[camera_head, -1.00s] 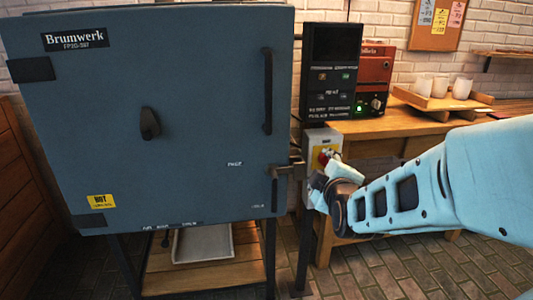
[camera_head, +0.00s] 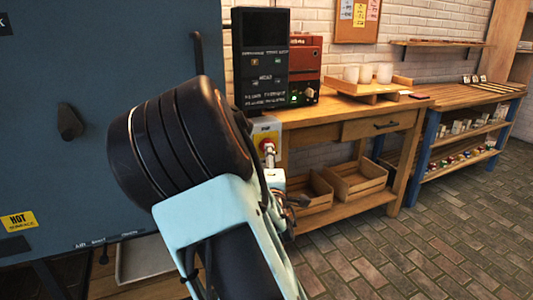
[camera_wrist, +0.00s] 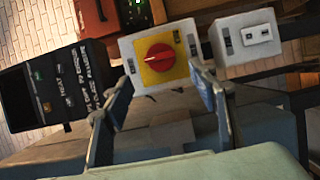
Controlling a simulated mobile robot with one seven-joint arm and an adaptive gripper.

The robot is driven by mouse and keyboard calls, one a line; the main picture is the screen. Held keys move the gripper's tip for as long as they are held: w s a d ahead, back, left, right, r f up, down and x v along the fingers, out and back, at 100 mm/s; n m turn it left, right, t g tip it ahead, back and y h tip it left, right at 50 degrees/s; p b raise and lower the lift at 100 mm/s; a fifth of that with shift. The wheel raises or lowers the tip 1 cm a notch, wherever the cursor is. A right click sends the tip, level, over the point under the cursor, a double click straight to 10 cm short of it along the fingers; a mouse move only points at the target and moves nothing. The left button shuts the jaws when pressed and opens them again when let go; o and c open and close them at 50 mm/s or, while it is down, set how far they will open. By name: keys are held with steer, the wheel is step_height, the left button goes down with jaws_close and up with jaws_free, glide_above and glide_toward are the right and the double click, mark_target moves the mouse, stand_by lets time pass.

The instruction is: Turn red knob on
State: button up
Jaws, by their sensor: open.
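The red knob (camera_wrist: 160,57) is a round rotary switch on a yellow plate, set in a pale grey box (camera_wrist: 130,50). In the wrist view its white mark points left in the tilted picture. My gripper (camera_wrist: 163,87) is open, with one finger on each side of the lower part of the knob's box in that view. I cannot tell whether either finger touches the knob. In the head view the red knob (camera_head: 266,146) shows just above my gripper (camera_head: 271,170), partly hidden by it. Nothing is held.
The blue kiln (camera_head: 120,50) fills the left of the head view. A black control panel (camera_head: 261,60) stands above the knob box. A white socket box (camera_wrist: 245,42) is beside it. A wooden workbench (camera_head: 350,120) with trays stands to the right. The brick floor at right is clear.

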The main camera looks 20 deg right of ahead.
steer(key=b+x, duration=0.1)
steer(key=x, duration=0.7)
steer(key=shift+w+b, duration=0.2)
steer(key=shift+b, duration=0.2)
steer(key=c, duration=1.1)
